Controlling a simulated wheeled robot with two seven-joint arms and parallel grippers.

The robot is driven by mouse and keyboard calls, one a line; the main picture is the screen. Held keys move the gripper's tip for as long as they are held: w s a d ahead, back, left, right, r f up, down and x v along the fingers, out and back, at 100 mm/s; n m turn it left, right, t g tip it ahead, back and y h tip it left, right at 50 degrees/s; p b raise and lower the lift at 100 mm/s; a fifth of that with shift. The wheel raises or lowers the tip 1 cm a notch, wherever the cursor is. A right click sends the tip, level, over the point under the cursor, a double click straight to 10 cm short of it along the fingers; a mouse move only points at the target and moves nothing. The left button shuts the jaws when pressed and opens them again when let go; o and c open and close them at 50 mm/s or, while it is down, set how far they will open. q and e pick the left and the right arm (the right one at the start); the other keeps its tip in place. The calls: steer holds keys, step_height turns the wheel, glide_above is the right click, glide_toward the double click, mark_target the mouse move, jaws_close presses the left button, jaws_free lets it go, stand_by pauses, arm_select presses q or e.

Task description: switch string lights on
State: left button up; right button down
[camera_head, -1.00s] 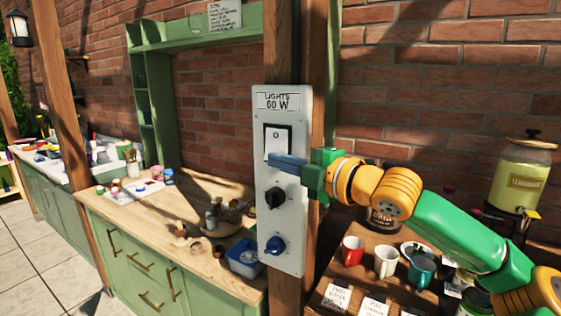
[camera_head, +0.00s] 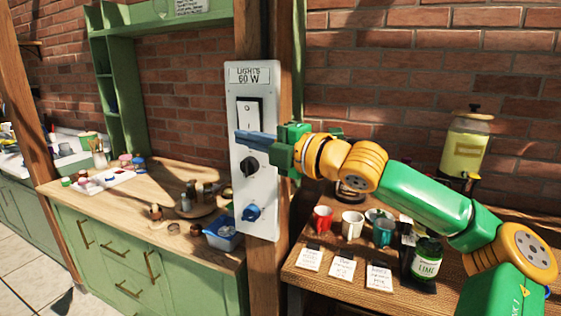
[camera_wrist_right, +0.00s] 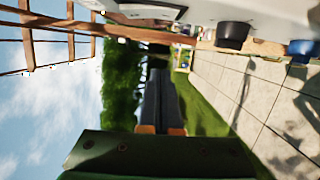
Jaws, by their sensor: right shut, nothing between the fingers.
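The white switch panel (camera_head: 262,215), labelled "LIGHTS 60 W" (camera_head: 254,75), is fixed upright on a wooden post. Its white rocker switch (camera_head: 248,112) sits in a black frame near the top. A small mark shows on the rocker, too small to read surely. My right gripper (camera_head: 250,138) is shut and empty, its blue-grey fingers reaching across the panel at the rocker's lower edge. I cannot tell whether they touch it. In the right wrist view the fingers (camera_wrist_right: 161,105) lie together. My left gripper is out of view. No string lights are clearly visible.
Below the rocker are a black knob (camera_head: 250,166) and a blue socket or knob (camera_head: 251,212). A green cabinet with a wooden worktop (camera_head: 120,205) stands at left. Mugs (camera_head: 352,224), cards, a lime jar (camera_head: 426,257) and a lemonade dispenser (camera_head: 465,148) stand at right.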

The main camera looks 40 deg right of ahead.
arm_select(q)
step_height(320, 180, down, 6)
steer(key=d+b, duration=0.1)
steer(key=b, duration=0.4)
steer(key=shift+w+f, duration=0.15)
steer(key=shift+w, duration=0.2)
arm_select(e)
steer(key=s+d+f, duration=0.1)
steer(key=s+d, duration=0.2)
steer(key=s, duration=0.4)
steer(key=shift+d, duration=0.15)
steer(key=shift+s, duration=0.15)
